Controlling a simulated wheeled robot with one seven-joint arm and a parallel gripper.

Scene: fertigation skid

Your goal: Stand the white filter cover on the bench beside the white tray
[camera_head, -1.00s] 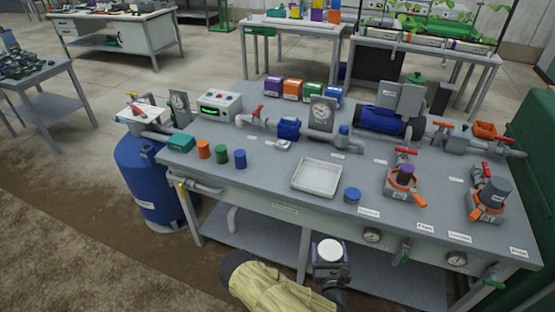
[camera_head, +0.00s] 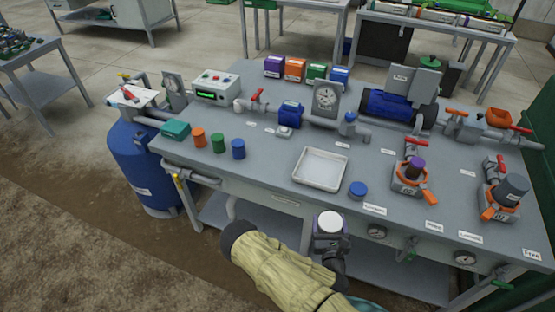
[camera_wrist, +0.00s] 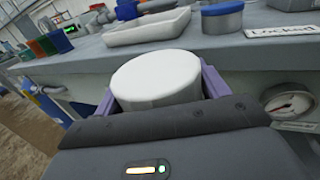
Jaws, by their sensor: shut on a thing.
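The white filter cover (camera_head: 330,223) is a short round cap held in my gripper (camera_head: 329,238), in front of the bench's front edge. In the wrist view the cover (camera_wrist: 157,79) sits between the two purple fingers of my gripper (camera_wrist: 158,92), which are shut on its sides. The white tray (camera_head: 320,169) is a shallow rectangular tray on the grey bench (camera_head: 270,180), behind my gripper and near the bench's front edge. The tray also shows at the top of the wrist view (camera_wrist: 146,30). The cover's underside is hidden.
A blue cap (camera_head: 357,189) stands just right of the tray. Orange, green and blue cylinders (camera_head: 218,143) and a teal box (camera_head: 175,130) stand at the left. Two filter housings with orange handles (camera_head: 411,180) are at the right. Bench top left of the tray is clear.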

